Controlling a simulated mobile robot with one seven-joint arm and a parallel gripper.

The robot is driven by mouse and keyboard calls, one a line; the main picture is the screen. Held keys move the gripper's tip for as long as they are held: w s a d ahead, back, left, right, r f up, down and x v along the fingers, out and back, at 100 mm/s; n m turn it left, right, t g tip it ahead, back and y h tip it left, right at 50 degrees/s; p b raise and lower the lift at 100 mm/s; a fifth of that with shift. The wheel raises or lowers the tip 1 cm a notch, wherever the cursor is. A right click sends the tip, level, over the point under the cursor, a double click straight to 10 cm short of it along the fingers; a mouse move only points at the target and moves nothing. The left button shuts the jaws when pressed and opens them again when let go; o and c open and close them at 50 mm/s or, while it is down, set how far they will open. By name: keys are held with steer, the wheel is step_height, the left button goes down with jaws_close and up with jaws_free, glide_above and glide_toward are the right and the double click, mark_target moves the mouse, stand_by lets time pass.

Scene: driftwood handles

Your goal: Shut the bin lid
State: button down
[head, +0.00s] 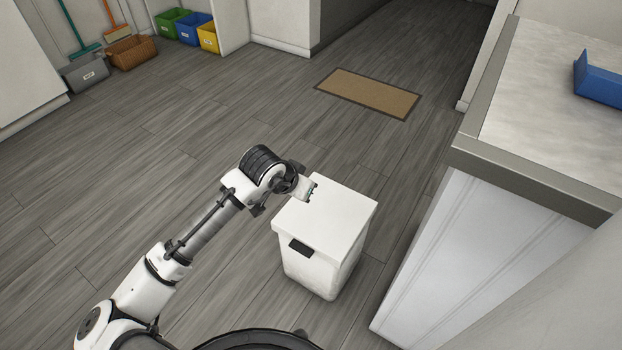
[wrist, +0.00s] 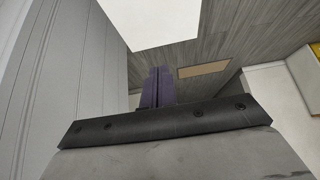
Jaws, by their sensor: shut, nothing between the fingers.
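The white bin (head: 318,268) stands upright on the floor, with a dark handle (head: 300,247) on its front side. Its white lid (head: 338,215) lies flat across the top, and I see no gap under it in the head view. My gripper (head: 311,191) is at the lid's far left edge, close to its surface; I cannot tell if they touch. In the wrist view the two dark fingers (wrist: 158,75) are together and empty, with a white surface, likely the lid (wrist: 150,20), beyond them.
A counter (head: 480,200) with a blue tray (head: 598,80) on it stands to the right of the bin. A brown mat (head: 368,93) lies behind. Coloured boxes (head: 190,28) and a wicker basket (head: 132,52) stand at the back left. The floor left of the bin is clear.

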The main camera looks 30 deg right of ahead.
steer(key=shift+s+a+r, duration=0.15)
steer(key=shift+s+a, duration=0.2)
steer(key=shift+a, duration=0.2)
steer(key=shift+s+a+r, duration=0.15)
steer(key=shift+s+a, duration=0.15)
steer(key=shift+a, duration=0.2)
